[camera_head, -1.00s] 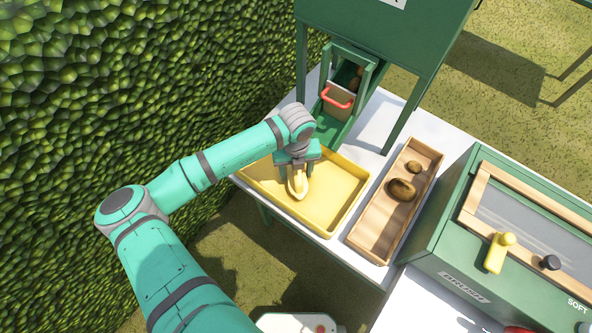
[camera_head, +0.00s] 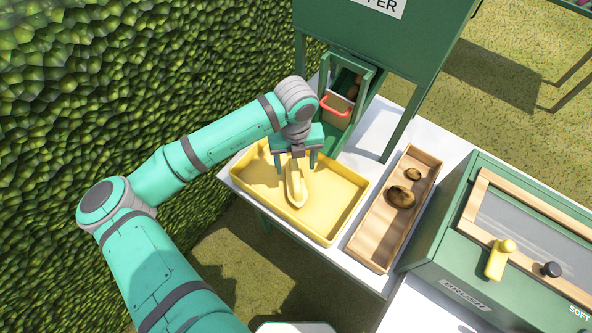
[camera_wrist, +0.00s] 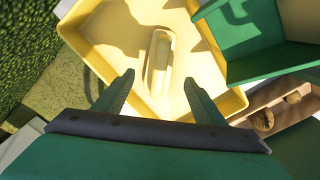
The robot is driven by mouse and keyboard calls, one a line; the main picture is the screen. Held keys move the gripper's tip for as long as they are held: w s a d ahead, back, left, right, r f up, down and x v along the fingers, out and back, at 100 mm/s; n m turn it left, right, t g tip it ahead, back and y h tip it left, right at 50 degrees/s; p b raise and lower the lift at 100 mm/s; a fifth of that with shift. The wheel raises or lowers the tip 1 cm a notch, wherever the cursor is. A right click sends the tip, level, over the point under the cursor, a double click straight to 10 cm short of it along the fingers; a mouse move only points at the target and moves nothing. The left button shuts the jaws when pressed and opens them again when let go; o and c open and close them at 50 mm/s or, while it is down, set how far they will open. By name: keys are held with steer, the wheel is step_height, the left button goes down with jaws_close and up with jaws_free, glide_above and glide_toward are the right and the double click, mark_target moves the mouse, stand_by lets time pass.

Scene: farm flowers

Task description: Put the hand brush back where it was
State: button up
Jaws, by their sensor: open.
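The hand brush (camera_head: 296,185) is pale yellow and lies in the yellow tray (camera_head: 341,219) on the white table. The brush's bristle side is hidden.
A wooden tray (camera_head: 377,238) with two brown potatoes (camera_head: 401,196) stands right of the yellow tray. A green hopper chute with a red-handled gate (camera_head: 335,106) stands behind. A green brushing machine (camera_head: 437,246) is at the right, and a hedge (camera_head: 120,90) is at the left.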

steer(key=shift+r, duration=1.05)
